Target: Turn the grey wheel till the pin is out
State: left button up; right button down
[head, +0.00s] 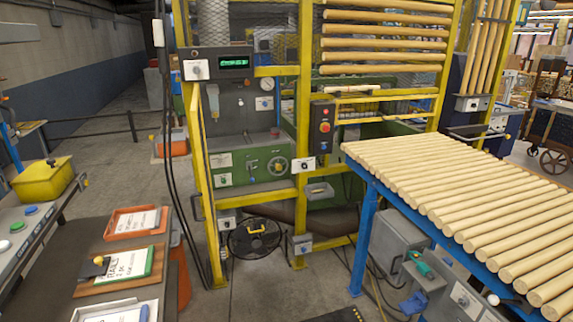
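I cannot make out the pin. Neither of my grippers is in view, and nothing touches the panel.
Yellow posts (303,110) frame the machine. A blue-legged table (364,240) of wooden rods stands at right. A control box with a red button (324,127) hangs on a post. Trays (136,223) and a yellow bin (44,181) are at left. Grey floor (120,172) is open behind them.

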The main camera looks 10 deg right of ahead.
aim_at(278, 167)
jog(key=i+l+u, duration=0.25)
jog(key=i+l, duration=1.25)
jog(key=i, duration=0.25)
jog(key=i+l+u, duration=0.1)
jog(key=i+l, duration=0.15)
jog(key=i, duration=0.25)
jog(key=i+l, duration=0.35)
jog(key=i, duration=0.2)
